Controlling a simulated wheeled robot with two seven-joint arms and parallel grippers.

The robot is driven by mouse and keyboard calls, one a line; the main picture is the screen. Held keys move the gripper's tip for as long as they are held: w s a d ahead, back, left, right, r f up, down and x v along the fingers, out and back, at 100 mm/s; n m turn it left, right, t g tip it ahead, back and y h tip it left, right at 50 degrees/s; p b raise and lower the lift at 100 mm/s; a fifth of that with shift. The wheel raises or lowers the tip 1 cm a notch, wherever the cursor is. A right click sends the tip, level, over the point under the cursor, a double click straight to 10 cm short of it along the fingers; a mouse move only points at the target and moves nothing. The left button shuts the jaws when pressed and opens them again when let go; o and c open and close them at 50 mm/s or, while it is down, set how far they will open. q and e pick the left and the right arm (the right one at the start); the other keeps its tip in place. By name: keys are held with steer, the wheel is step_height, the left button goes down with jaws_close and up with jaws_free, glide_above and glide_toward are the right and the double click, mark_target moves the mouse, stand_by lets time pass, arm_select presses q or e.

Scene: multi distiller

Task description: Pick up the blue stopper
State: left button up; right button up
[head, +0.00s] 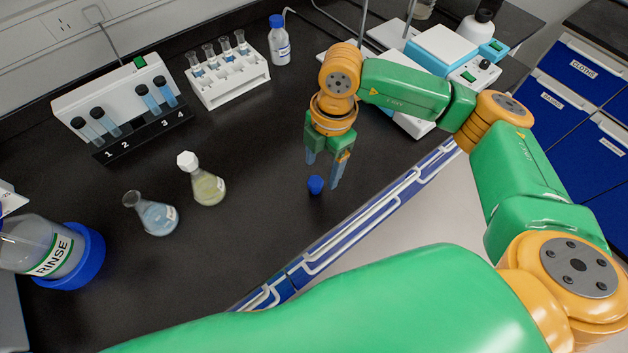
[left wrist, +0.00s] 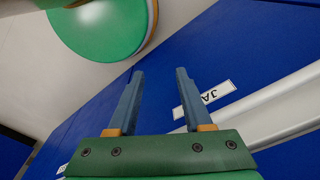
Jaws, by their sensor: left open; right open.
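The blue stopper (head: 315,185) sits on the black bench top near its front edge in the head view. My right gripper (head: 324,174) points down right at it, with its two fingers apart; the stopper shows between or just in front of the fingertips, and I cannot tell whether they touch it. My left gripper (left wrist: 157,72) shows only in the left wrist view, open and empty, in front of a blue drawer front with a white label.
Left of the stopper stand a white-stoppered flask (head: 208,188) and an open flask with blue liquid (head: 158,216). Behind are a white tube rack (head: 232,85), a blue-capped bottle (head: 279,45) and a stirrer device (head: 443,50). The bench between flasks and stopper is clear.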

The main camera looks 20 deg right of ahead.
mark_target(315, 181)
steer(key=f+b, duration=0.1)
steer(key=a+f+b, duration=0.1)
steer(key=f, duration=0.1)
steer(key=f+b, duration=0.1)
steer(key=f, duration=0.1)
steer(key=shift+s+a, duration=0.25)
steer(key=shift+a, duration=0.05)
steer(key=shift+w+r, duration=0.15)
steer(key=shift+s, duration=0.2)
steer(key=c, duration=0.6)
jaws_close()
steer(key=shift+r, duration=0.1)
